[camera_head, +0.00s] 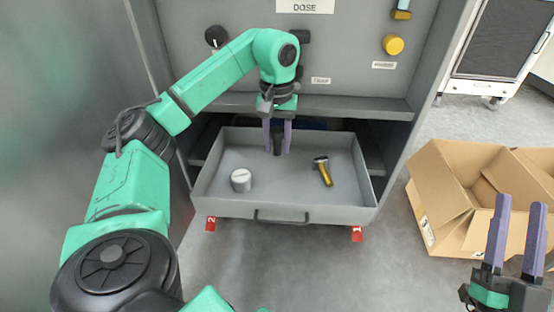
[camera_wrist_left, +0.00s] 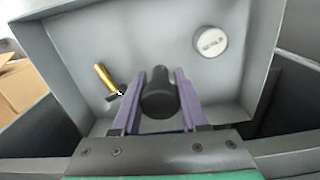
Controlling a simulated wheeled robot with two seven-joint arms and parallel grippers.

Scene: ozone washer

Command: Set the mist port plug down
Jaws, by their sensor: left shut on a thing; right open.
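My left gripper (camera_head: 278,151) points down over the back part of the pulled-out grey drawer (camera_head: 215,207). It is shut on a short black plug, which I take to be the mist port plug (camera_wrist_left: 159,94), held between its two purple fingers. In the head view the plug (camera_head: 277,142) is mostly framed by the fingers. I cannot tell whether its lower end touches the drawer floor. My right gripper (camera_head: 520,204) is open and empty at the lower right, away from the drawer.
A silver round cap (camera_head: 241,180) stands at the drawer's left; a brass-and-black tool (camera_head: 323,171) lies at its right. The drawer floor between them is bare. The cabinet panel (camera_head: 340,50) rises behind. An open cardboard box (camera_head: 455,195) sits on the floor at right.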

